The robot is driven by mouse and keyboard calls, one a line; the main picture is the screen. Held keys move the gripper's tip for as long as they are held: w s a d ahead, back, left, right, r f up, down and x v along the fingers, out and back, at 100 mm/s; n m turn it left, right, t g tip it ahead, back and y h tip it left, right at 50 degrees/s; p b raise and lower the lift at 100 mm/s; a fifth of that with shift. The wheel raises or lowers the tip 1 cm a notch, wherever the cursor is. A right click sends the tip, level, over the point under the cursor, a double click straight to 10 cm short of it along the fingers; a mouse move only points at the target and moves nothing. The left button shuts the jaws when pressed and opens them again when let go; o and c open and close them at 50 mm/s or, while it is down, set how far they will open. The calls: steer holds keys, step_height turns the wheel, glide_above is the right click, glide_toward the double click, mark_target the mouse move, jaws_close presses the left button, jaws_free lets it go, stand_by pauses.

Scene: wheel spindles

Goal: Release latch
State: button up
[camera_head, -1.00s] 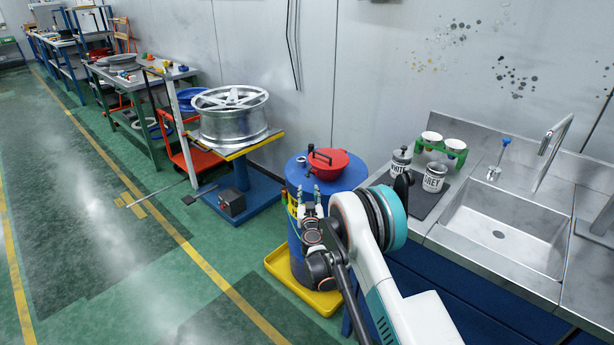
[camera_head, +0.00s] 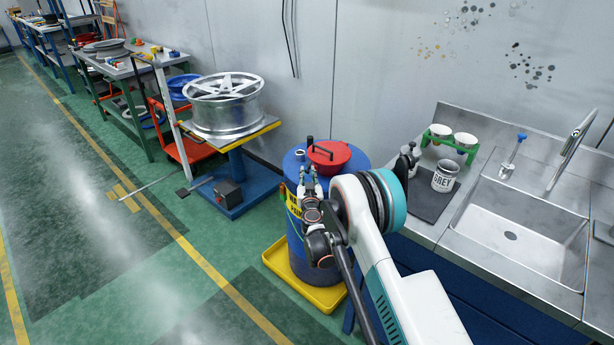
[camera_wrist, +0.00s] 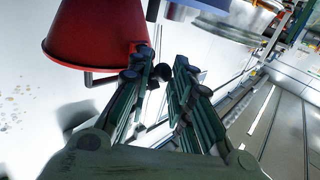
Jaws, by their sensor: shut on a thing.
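My gripper (camera_head: 308,174) is at the near left edge of the lid, at the drum's top. In the wrist view the red lid (camera_wrist: 95,35) fills the upper left as a flared red body. There my gripper (camera_wrist: 160,76) has its fingertips beside the lid's edge, at a small dark part that I take to be the latch. The fingers are shut on it. The fingers hide most of the latch, so its exact position is unclear.
A yellow tray (camera_head: 283,262) stands under the drum. A wheel on a yellow-edged stand (camera_head: 235,147) is at left. The green floor in the left foreground is clear.

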steer(key=shift+a+f, duration=0.1)
steer(key=shift+a, duration=0.1)
jaws_close()
steer(key=shift+a+f+n+t+y, duration=0.15)
steer(key=shift+f+n+t+y, duration=0.25)
steer(key=shift+n+t, duration=0.45)
steer(key=shift+s, duration=0.1)
steer(key=o, duration=0.8)
jaws_free()
steer(key=shift+a+f, duration=0.1)
steer(key=shift+a, duration=0.1)
steer(key=shift+d, duration=0.2)
steer(key=v, duration=0.7)
steer(key=shift+s, duration=0.25)
